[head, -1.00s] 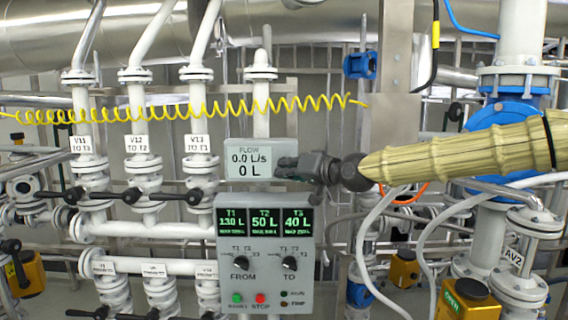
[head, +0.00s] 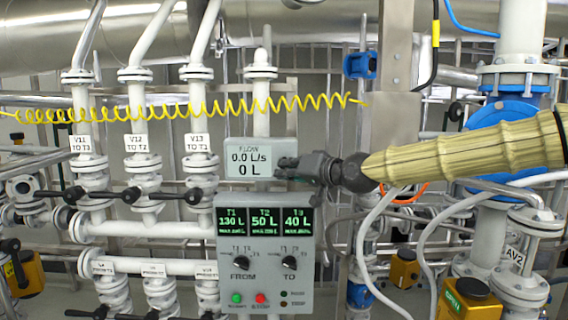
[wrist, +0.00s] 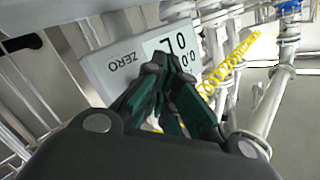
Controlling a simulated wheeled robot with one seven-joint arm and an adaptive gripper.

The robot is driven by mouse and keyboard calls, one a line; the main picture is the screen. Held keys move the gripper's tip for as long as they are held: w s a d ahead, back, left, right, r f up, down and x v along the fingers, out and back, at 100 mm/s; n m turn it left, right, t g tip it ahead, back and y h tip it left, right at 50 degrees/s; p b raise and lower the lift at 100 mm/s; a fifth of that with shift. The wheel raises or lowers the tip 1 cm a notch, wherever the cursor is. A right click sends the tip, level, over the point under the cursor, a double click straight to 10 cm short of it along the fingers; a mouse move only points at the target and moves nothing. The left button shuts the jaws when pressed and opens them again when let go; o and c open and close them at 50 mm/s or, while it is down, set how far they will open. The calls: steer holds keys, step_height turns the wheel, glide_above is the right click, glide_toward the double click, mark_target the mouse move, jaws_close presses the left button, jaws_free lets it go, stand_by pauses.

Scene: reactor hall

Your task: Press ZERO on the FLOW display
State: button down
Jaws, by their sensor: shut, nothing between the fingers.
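The FLOW display (head: 248,159) is a pale grey box above the control panel. Its screen reads 0.0 L/s and 0 L. My gripper (head: 283,167) is shut and empty, its fingertips in front of the display's right part. In the wrist view the display housing (wrist: 110,75) appears upside down, with the word ZERO (wrist: 124,62) on it. There my dark green fingertips (wrist: 163,64) overlap the lower edge of the screen, beside the ZERO word. The ZERO button itself is not visible behind the fingers. I cannot tell whether the fingertips touch the housing.
Below the display is the grey control panel (head: 264,279) with T1, T2 and T3 readouts, FROM and TO knobs and buttons. Valved white pipes (head: 143,185) stand to the left. A coiled yellow cable (head: 190,113) runs above. White hoses (head: 368,240) hang at the right.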

steer(key=s+b, duration=0.1)
steer(key=s, duration=0.4)
steer(key=shift+b, duration=0.3)
stand_by(0.4)
